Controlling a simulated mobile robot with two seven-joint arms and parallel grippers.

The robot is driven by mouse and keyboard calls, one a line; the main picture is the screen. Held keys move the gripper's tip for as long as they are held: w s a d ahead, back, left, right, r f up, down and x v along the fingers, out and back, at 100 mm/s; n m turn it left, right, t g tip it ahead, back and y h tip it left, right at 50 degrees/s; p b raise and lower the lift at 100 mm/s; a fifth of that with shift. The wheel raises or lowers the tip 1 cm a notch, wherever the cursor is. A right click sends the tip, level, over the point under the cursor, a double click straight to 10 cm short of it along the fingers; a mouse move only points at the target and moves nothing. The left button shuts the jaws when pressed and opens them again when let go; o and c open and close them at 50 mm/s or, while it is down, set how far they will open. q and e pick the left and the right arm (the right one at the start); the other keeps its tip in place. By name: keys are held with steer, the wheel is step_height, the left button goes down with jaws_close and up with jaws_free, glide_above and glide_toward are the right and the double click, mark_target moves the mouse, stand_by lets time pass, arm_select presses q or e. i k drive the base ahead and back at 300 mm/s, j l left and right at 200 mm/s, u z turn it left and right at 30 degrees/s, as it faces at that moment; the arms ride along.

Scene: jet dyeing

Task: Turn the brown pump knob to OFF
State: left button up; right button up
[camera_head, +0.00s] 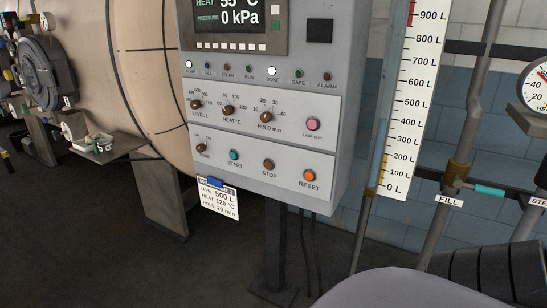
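The brown pump knob (202,147) is small and sits at the left end of the lower row on the grey control panel (325,160). Two small position marks stand above it, too small to read surely, and I cannot tell which one the knob points to. Neither of my grippers shows in this view.
Beside the knob are the green START button (234,155), brown STOP button (268,164) and orange RESET button (309,175). Three more brown knobs sit above. A blue-clipped card (219,198) hangs below. The DONE lamp (272,70) is lit; the display (239,20) reads 0 kPa.

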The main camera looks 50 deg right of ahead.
mark_target(201, 147)
steer(key=z, duration=1.45)
steer(key=i+j, duration=0.1)
steer(key=i+z, duration=0.05)
